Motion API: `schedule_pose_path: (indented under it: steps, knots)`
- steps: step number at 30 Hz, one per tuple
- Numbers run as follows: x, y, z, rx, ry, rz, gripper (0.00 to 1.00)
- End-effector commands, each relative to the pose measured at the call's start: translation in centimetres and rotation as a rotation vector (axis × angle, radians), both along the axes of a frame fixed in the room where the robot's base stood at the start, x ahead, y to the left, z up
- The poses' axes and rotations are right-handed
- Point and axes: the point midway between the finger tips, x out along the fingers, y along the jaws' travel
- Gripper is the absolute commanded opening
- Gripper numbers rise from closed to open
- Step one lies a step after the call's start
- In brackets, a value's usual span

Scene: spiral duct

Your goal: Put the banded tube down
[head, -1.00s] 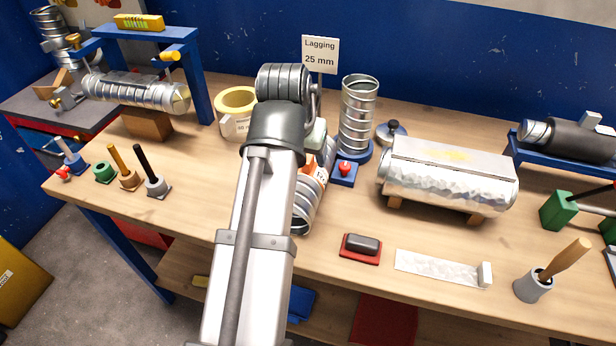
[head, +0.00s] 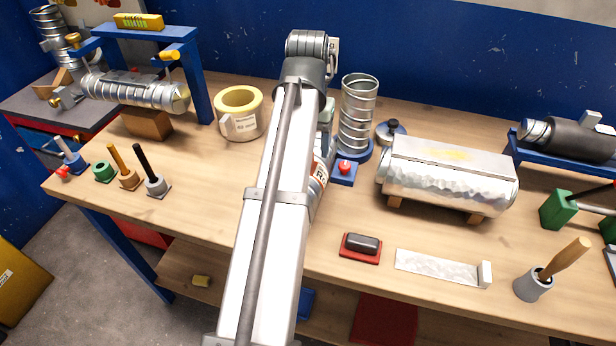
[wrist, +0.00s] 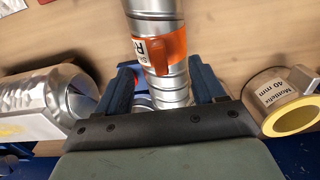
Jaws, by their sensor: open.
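The banded tube (wrist: 150,25) is silvery ribbed metal with an orange band and a white label. In the wrist view it runs from the top edge down between the two dark blue fingers of my gripper (wrist: 161,70). The fingers are spread, with a gap visible on the left side; I cannot tell whether the right finger touches the tube. In the head view only a strip of the tube (head: 319,182) shows at the right of my arm, which hides the rest and the gripper. Whether its whole length rests on the bench is hidden.
A yellow-lined roll (head: 239,112) stands left of my arm. A standing ribbed duct (head: 358,112) and a red button on a blue base (head: 345,170) are close on the right. A large wrapped cylinder (head: 447,180) lies farther right. The bench front-left (head: 200,200) is clear.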

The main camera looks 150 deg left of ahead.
Motion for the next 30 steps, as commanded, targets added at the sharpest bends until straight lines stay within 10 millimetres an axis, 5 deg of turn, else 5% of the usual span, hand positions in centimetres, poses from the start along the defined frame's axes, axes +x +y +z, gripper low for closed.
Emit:
schedule_pose_path:
  steps: [14,22,30]
  knots:
    - [0.1,0.0,-4.7,0.000,0.000,-0.001,0.69]
    - [0.0,0.0,-5.1,0.001,0.001,-0.001,0.69]
    - [0.0,0.0,-5.1,0.001,0.001,-0.001,0.44]
